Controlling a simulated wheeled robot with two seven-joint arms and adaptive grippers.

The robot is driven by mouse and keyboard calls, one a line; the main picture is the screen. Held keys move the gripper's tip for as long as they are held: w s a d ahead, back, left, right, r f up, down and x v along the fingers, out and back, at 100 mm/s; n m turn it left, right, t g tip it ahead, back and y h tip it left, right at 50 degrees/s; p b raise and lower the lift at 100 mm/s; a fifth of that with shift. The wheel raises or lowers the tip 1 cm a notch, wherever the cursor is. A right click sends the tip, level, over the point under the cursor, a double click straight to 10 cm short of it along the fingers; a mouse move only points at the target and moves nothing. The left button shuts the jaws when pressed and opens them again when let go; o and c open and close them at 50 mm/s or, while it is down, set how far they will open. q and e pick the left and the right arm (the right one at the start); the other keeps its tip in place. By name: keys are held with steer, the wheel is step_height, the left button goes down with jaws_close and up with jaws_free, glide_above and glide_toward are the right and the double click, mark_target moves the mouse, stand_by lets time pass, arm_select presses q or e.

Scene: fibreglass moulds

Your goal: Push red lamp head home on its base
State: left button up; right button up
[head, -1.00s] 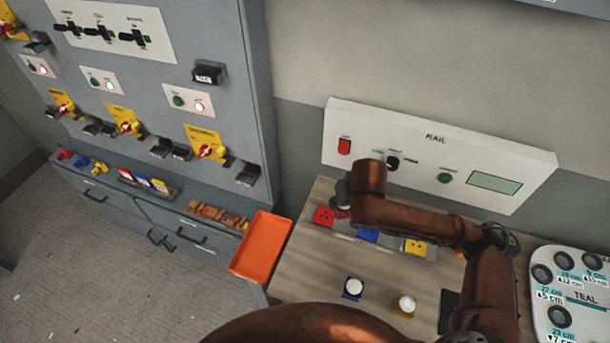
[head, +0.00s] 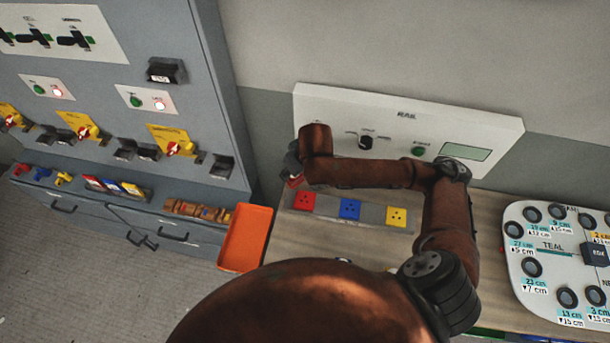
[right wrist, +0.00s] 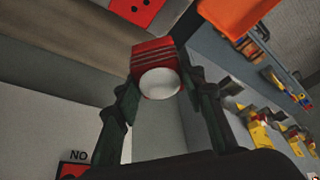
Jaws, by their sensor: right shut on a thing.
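My right gripper (right wrist: 160,95) is shut on the red lamp head (right wrist: 153,50), a red block with a white dome. The dome faces the wrist camera. In the head view the gripper (head: 293,170) is at the back left of the bench, with a little red of the lamp head (head: 294,182) below it. The red base (head: 304,200) with dark holes is the leftmost on a grey strip, in front of the gripper. It also shows at the top of the right wrist view (right wrist: 136,8). The lamp head appears apart from it. My left gripper is not in view.
A blue base (head: 350,209) and a yellow base (head: 396,216) share the strip. Behind stands the white RAIL panel (head: 300,105), close to my arm. An orange tray (head: 244,238) is at left, a white TEAL board (head: 515,225) at right. My arm hides the bench front.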

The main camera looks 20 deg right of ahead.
mark_target(297, 184)
steer(key=s+n+p, duration=0.1)
steer(key=n+p, duration=0.1)
steer(key=p, duration=0.1)
steer(key=s+d+n+g+y+p, duration=0.1)
steer(key=n+p, duration=0.1)
steer(key=p, duration=0.2)
steer(key=s+n+y+p, duration=0.1)
steer(key=n+p, duration=0.2)
steer(key=p, duration=0.1)
steer(key=shift+s+d+r, duration=0.25)
steer(key=shift+s+d, duration=0.05)
steer(key=shift+s, duration=0.1)
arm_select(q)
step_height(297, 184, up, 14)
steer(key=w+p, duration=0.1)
arm_select(e)
steer(key=shift+s+d+f+n+g+y, duration=0.15)
steer(key=shift+s+f+n+g+y, duration=0.2)
steer(key=shift+n, duration=0.25)
arm_select(q)
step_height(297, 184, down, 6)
steer(key=b, duration=0.6)
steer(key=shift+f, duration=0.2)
arm_select(e)
step_height(297, 184, down, 6)
steer(key=shift+r, duration=0.15)
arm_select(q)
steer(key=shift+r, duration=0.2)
